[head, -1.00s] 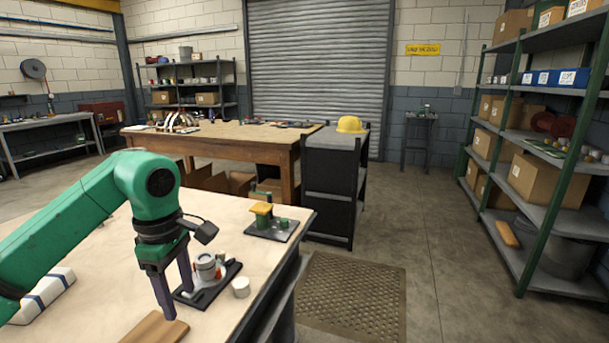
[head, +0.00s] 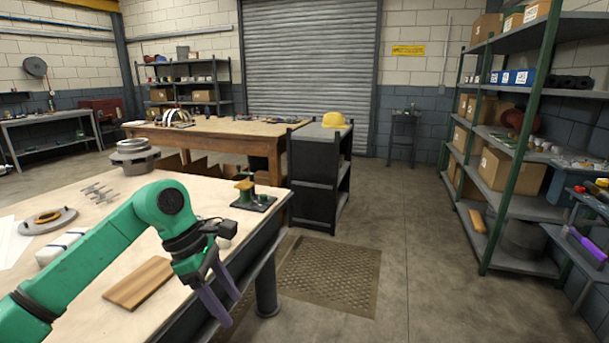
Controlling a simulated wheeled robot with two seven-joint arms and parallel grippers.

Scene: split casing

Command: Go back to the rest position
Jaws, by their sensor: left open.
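My left gripper (head: 232,311) hangs from the green arm at the right edge of the pale workbench (head: 85,312). Its two purple-grey fingers are apart with nothing between them, and they point down past the bench edge, in front of the bench's dark side. The wrist hides part of the bench top behind it. My right gripper is not in view.
A black cart (head: 318,180) stands beyond.

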